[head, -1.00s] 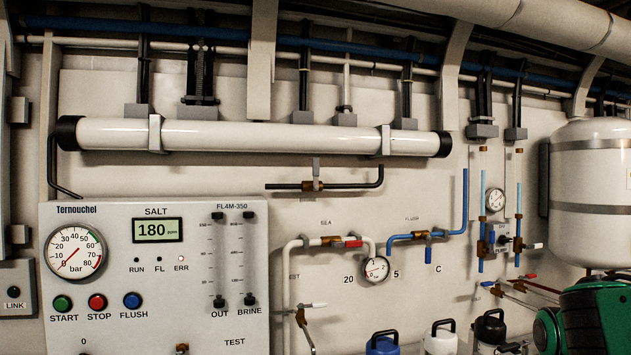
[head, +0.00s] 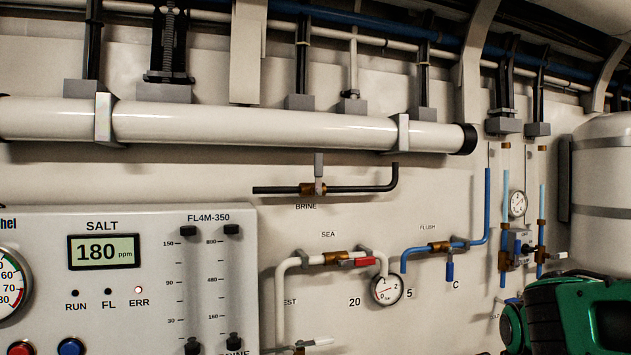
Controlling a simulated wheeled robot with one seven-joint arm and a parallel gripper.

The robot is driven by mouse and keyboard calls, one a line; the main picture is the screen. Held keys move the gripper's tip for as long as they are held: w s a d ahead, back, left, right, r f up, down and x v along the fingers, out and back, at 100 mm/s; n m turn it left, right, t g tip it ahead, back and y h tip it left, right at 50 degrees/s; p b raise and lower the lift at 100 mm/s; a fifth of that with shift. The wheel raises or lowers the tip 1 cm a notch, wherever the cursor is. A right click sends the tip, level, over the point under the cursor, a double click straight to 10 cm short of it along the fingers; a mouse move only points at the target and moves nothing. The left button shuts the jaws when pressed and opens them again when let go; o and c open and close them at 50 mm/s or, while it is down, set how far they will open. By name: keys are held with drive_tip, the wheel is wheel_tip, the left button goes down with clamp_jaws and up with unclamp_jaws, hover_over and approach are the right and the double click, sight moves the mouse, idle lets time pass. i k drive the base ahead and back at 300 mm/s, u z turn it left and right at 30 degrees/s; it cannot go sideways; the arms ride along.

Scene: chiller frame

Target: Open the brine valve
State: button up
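The brine valve (head: 314,189) is a brass body on a black pipe below the long white cylinder. The word BRINE is on the wall just under it. Its grey handle (head: 319,165) points straight up, across the pipe. In the head view a green and black machine part (head: 575,318) shows at the lower right; I cannot tell whether it belongs to my arm. My gripper is not seen in this view.
The white cylinder (head: 250,124) runs above the valve. Below are the sea valve with a red handle (head: 360,262), the flush valve with a blue handle (head: 450,270) and a gauge (head: 387,289). The control panel (head: 150,240) stands at the left.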

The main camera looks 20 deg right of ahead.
sight(318, 156)
drive_tip(key=z, duration=1.3)
drive_tip(key=k, duration=1.55)
drive_tip(key=u, duration=1.25)
drive_tip(key=i, duration=1.05)
